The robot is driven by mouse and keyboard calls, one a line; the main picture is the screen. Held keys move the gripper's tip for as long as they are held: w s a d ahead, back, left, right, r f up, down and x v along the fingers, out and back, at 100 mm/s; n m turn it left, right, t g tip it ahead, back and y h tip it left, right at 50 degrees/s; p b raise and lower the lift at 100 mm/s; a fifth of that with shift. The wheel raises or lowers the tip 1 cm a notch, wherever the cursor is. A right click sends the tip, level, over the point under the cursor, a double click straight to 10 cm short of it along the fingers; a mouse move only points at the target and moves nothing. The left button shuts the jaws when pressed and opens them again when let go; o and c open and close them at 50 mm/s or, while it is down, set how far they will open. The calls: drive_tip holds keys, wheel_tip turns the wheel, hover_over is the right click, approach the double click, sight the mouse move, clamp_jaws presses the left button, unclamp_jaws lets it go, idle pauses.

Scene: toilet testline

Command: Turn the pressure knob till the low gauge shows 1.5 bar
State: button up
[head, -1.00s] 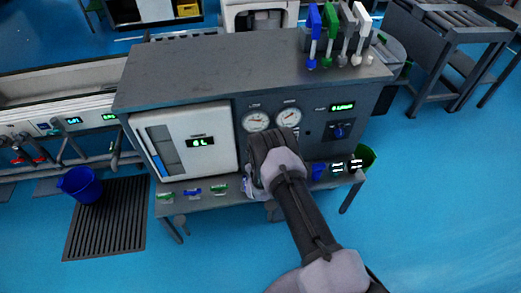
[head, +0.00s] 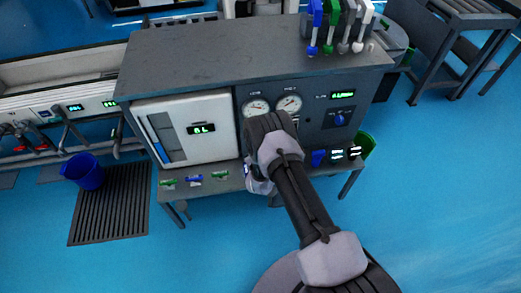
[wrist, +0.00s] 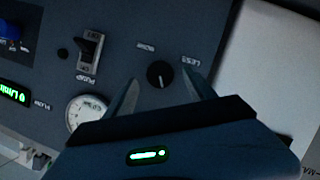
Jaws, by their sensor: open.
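The black pressure knob (wrist: 160,74), marked MORE and LESS, is in the wrist view with its pointer line towards the picture's bottom. My gripper (wrist: 159,76) is open, with one finger on each side of the knob; contact cannot be told. In the head view my arm hides the knob. The left gauge (head: 256,108), apparently the low one, and the right gauge (head: 289,104) show on the grey panel. Their needles are too small to read. One gauge (wrist: 86,112) shows partly in the wrist view, cut off by my gripper.
A PUMP switch (wrist: 89,48) and a lit green flow display (wrist: 14,92) are near the knob. A blue knob (head: 340,120) is at the panel's right. A blue bucket (head: 83,172) stands on the floor left.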

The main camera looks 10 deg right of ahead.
drive_tip(key=p+v, duration=0.5)
drive_tip(key=v, duration=0.9)
drive_tip(key=shift+r, duration=0.1)
drive_tip(key=w+r+m+g+y, duration=0.1)
drive_tip(key=w+r+m, duration=0.2)
drive_tip(key=r, duration=1)
drive_tip(key=w+r+m+g+y, duration=0.1)
drive_tip(key=w+r+m+g, duration=0.2)
drive_tip(key=r, duration=1)
drive_tip(key=s+r+m+y, duration=0.1)
drive_tip(key=s+r+y, duration=0.1)
drive_tip(key=s+r, duration=0.8)
drive_tip(key=s+r+g, duration=0.2)
drive_tip(key=s+r, duration=0.2)
drive_tip(key=s, duration=0.7)
drive_tip(key=s+r+m+g+y, duration=0.1)
drive_tip(key=s+r, duration=0.4)
drive_tip(key=s, duration=0.7)
drive_tip(key=shift+s+g, duration=0.25)
drive_tip(key=shift+g, duration=0.25)
drive_tip(key=shift+a, duration=0.15)
